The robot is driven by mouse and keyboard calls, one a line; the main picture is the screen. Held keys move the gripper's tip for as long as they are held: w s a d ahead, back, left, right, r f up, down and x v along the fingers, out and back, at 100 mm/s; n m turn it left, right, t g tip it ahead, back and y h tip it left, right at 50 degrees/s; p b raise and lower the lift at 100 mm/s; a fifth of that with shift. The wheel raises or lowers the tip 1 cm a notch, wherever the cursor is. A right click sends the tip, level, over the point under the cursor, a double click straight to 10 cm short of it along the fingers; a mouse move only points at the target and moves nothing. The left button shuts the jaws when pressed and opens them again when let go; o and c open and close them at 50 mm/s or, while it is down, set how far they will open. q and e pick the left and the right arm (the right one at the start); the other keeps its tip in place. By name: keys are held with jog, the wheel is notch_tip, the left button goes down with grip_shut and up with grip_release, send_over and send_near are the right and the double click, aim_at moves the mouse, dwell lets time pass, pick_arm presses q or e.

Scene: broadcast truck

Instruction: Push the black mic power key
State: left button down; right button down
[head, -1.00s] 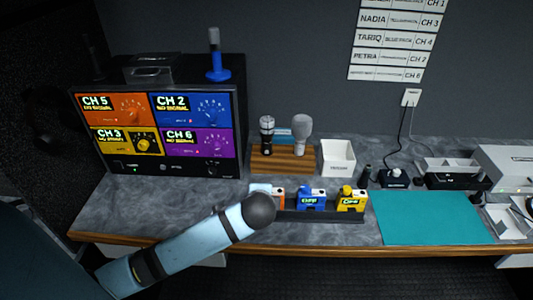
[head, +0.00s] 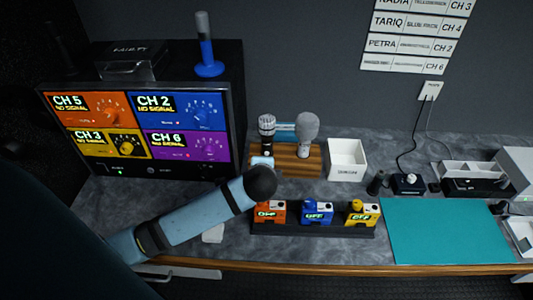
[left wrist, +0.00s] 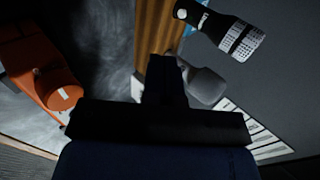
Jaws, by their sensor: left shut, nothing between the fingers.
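The black mic (head: 267,134) with a silver grille stands on the wooden rack (head: 287,158), left of the grey mic (head: 306,132). In the left wrist view the black mic (left wrist: 222,28) is at the upper right, with a small pale round spot and a label on its body; I cannot tell which part is the power key. My left gripper (left wrist: 165,80) is shut and empty, apart from the black mic. The grey mic head (left wrist: 205,86) shows partly behind its fingers. In the head view my wrist hides its fingertips. My right gripper is not in view.
Orange (head: 270,212), blue (head: 317,213) and yellow (head: 362,213) packs stand in a dark holder just right of my arm. A white bin (head: 346,160) stands right of the rack. A monitor (head: 140,130) fills the left. The teal mat (head: 445,230) is clear.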

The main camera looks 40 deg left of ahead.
aim_at(267, 153)
pick_arm(q)
jog(key=x, duration=0.9)
jog(key=shift+w+a+f+p, duration=0.1)
jog(key=shift+w+f+p, duration=0.1)
jog(key=shift+p, duration=0.1)
jog(key=w+a, duration=0.1)
jog(key=w, duration=0.2)
jog(key=shift+a+p, duration=0.35)
jog(key=shift+a, duration=0.05)
jog(key=shift+w+a+f, duration=0.1)
jog(key=shift+w+a, duration=0.1)
jog(key=shift+w, duration=0.1)
